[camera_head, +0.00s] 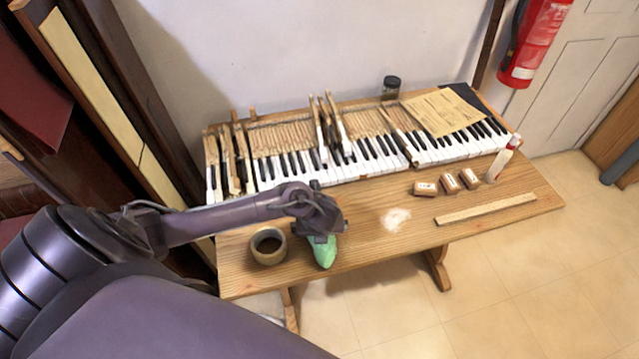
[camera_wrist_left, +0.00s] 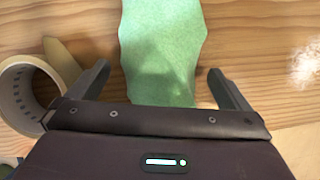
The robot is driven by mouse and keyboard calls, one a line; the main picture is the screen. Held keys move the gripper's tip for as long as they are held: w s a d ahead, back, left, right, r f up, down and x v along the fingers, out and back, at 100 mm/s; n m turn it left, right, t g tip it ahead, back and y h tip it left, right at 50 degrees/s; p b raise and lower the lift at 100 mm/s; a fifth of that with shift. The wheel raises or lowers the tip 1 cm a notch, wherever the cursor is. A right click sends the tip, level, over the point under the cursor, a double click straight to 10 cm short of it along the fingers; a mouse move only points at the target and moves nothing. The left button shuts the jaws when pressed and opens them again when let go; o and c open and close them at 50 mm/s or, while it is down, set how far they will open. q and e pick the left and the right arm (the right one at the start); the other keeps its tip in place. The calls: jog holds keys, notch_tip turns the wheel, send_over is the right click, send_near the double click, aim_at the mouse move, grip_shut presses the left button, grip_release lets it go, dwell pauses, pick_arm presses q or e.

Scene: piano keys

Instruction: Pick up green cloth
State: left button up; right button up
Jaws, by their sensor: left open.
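I cannot tell how high the fingertips are above the table. My right gripper is not in view.
A white powder patch (camera_head: 396,219), several small boxes (camera_head: 448,183), a ruler (camera_head: 486,208) and a white bottle (camera_head: 504,158) are to the right. The piano keyboard (camera_head: 350,165) runs behind, with some keys raised.

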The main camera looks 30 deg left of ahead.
pick_arm(q)
jog(key=c, duration=0.9)
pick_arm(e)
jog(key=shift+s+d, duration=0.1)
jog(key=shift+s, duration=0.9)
pick_arm(q)
jog(key=shift+r, duration=0.1)
jog(key=shift+r, duration=0.5)
notch_tip(320, 180, up, 19)
jog(key=p, duration=0.9)
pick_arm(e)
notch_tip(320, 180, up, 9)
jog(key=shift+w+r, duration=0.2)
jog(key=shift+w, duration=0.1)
